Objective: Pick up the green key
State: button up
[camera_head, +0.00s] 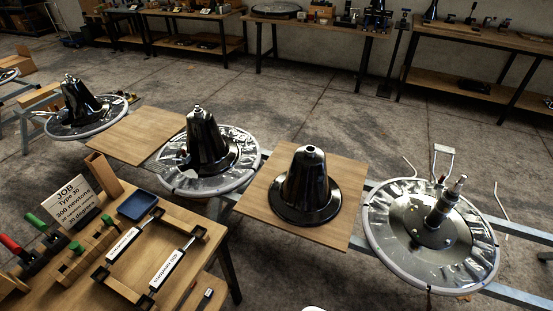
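One green handle (37,222) slants up to the left, close to the sign. The other, smaller green handle (76,247) stands on a wooden block a little nearer to me. A red-handled tool (12,246) lies to their left. The shafts are partly hidden by the blocks. My gripper is not in view.
The wooden workbench (185,285) also carries a job sign (72,205), a blue tray (138,206) and two labelled bars in a frame. Black cones on discs and boards stand behind it. At right, a disc (380,220) bears an upright shaft. Concrete floor (310,120) lies open beyond.

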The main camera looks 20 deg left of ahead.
aim_at(30, 218)
jog(key=u, duration=2.6)
